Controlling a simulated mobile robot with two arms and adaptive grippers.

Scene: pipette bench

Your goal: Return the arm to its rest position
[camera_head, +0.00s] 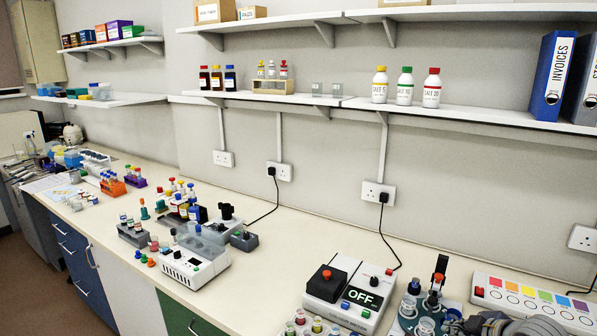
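My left arm and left gripper are not in view. At the bottom right edge a dark, jointed shape (500,325) is cut off by the frame; it looks like part of my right gripper. Its fingertips cannot be made out, so I cannot tell whether it is open or shut or holds anything. It is close to a grey holder with round vials (408,312) and an upright black-and-orange tool (438,272).
A device reading OFF (361,296) with a red button stands left of the holder. A colour-keyed panel (535,303) lies to the right. A white instrument (190,266) and several racks stand further left. Shelves (450,112) hold bottles and binders. The bench middle (270,270) is clear.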

